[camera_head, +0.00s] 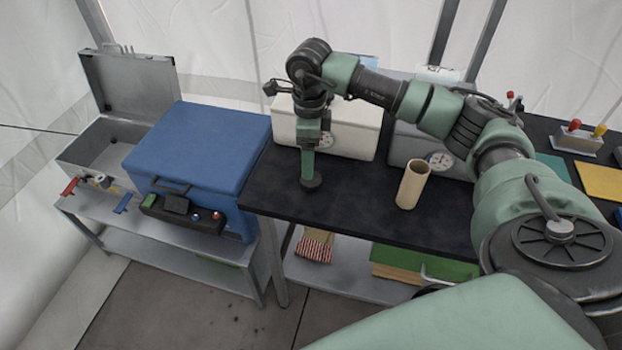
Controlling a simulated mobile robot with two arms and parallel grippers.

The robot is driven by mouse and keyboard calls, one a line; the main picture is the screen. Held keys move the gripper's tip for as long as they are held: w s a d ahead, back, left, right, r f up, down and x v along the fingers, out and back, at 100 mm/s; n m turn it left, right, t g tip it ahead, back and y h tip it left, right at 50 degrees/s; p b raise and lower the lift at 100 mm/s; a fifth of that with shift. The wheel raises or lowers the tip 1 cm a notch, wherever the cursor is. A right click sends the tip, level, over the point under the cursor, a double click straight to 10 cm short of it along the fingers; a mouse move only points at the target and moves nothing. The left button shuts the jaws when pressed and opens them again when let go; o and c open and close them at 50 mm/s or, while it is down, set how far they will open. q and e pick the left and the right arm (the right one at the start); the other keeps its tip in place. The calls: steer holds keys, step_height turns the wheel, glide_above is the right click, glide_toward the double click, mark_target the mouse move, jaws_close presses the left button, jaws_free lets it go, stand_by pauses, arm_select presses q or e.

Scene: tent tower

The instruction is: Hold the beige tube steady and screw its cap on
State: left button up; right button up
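The beige tube (411,188) stands upright on the dark table top, its open upper end showing. My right arm reaches in from the right and bends down over the table, left of the tube. My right gripper (309,172) points downward, apart from the tube, with its fingers seen nearly edge-on. A dark round piece (312,184), perhaps the cap, is at its fingertips, close to the table top. I cannot tell whether the fingers are closed on it or whether it rests on the table. My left gripper is not in view.
A blue cooler box (205,145) stands left of the dark table (270,190), beside an open grey metal case (130,90). White (350,135) and grey (405,148) boxes with dials stand behind the tube. The table between gripper and tube is clear.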

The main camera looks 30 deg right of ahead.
mark_target(314, 184)
steer(key=shift+d+r, duration=0.1)
steer(key=shift+d, duration=0.2)
steer(key=shift+a+f+p, duration=0.1)
steer(key=shift+f+p, duration=0.25)
steer(key=shift+f, duration=1)
